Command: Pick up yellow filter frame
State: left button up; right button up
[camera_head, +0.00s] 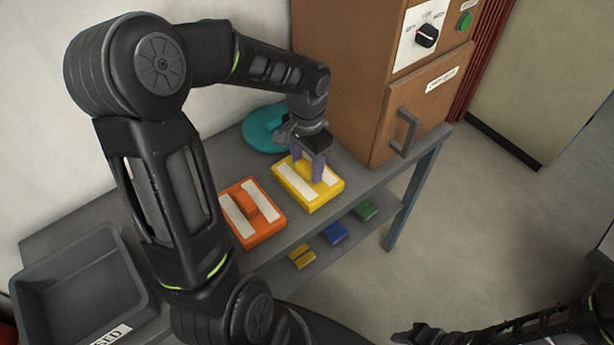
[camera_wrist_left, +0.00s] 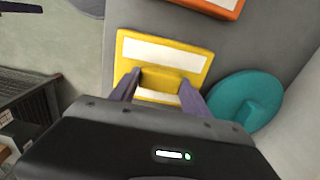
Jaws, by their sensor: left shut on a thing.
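The yellow filter frame (camera_head: 307,192) lies flat on the grey bench, with white strips on top and a raised yellow grip in its middle. My left gripper (camera_head: 308,170) comes down on it from above, its purple fingers on either side of the raised grip. In the left wrist view the frame (camera_wrist_left: 185,57) sits between the fingers, and my left gripper (camera_wrist_left: 163,90) is shut on the grip. The frame appears to rest on the bench. Part of my right arm (camera_head: 500,330) shows at the lower right, and its jaws cannot be made out clearly.
An orange frame (camera_head: 250,230) lies left of the yellow one. A teal disc (camera_head: 258,128) lies behind it. A brown cabinet (camera_head: 350,90) with a handle stands at the right. A grey bin (camera_head: 45,285) is at the left. Small coloured blocks (camera_head: 334,233) lie on the lower shelf.

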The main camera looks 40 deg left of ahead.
aim_at(307, 166)
pick_arm(q)
grip_shut()
dwell(0.3)
dwell(0.4)
notch_tip(307, 166, up, 10)
jog(key=b, duration=0.1)
dwell(0.3)
dwell(0.5)
